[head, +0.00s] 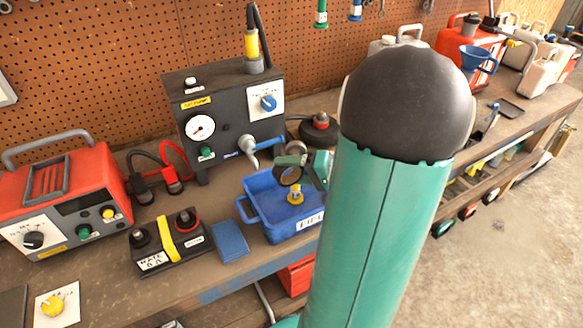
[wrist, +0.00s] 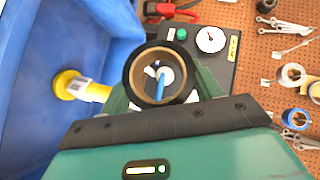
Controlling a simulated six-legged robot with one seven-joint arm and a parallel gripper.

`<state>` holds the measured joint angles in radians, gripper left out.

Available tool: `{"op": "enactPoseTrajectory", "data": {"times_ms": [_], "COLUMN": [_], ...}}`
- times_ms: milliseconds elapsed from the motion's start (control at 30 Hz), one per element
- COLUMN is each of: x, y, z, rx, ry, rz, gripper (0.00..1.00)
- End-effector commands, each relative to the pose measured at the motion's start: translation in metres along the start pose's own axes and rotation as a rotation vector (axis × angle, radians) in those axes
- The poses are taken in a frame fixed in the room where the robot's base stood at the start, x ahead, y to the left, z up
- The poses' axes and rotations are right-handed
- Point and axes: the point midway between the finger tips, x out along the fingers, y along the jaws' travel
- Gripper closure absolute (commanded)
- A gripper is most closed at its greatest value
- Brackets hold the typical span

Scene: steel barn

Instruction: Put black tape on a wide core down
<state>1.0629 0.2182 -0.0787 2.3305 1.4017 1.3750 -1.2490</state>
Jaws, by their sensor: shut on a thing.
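The roll of black tape on a wide core (wrist: 132,84) is a black ring with a tan inner core. My gripper (wrist: 160,100) is shut on it, with green fingers on either side of the roll in the wrist view. In the head view the roll (head: 288,179) shows small at my gripper (head: 297,163), above the blue tray (head: 249,217). My own arm covers part of the tray's right side. The tray wall (wrist: 72,128) fills the left of the wrist view.
A yellow item (head: 296,197) stands in the tray. A dark gauge box (head: 232,108) stands behind it. A blue block (head: 230,241) and a black battery (head: 168,244) lie left of the tray, near a red power unit (head: 66,200).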

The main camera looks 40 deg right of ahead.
Motion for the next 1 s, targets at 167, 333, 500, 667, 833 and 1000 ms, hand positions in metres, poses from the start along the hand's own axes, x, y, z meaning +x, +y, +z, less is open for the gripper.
{"op": "enactPoseTrajectory", "data": {"times_ms": [167,333,500,667,833,1000], "x": [0.001,0.001,0.000,-0.007,-0.043,-0.081], "y": [0.001,0.001,-0.001,-0.011,-0.010,-0.010], "z": [-0.001,-0.001,-0.002,-0.005,-0.005,-0.005], "rx": [0.000,-0.001,-0.002,-0.002,-0.002,-0.001], "ry": [0.000,0.000,0.000,0.003,0.005,0.004], "rz": [0.000,0.000,0.000,0.001,0.002,0.001], "gripper": [0.29,0.27,0.27,0.27,0.27,0.27]}}
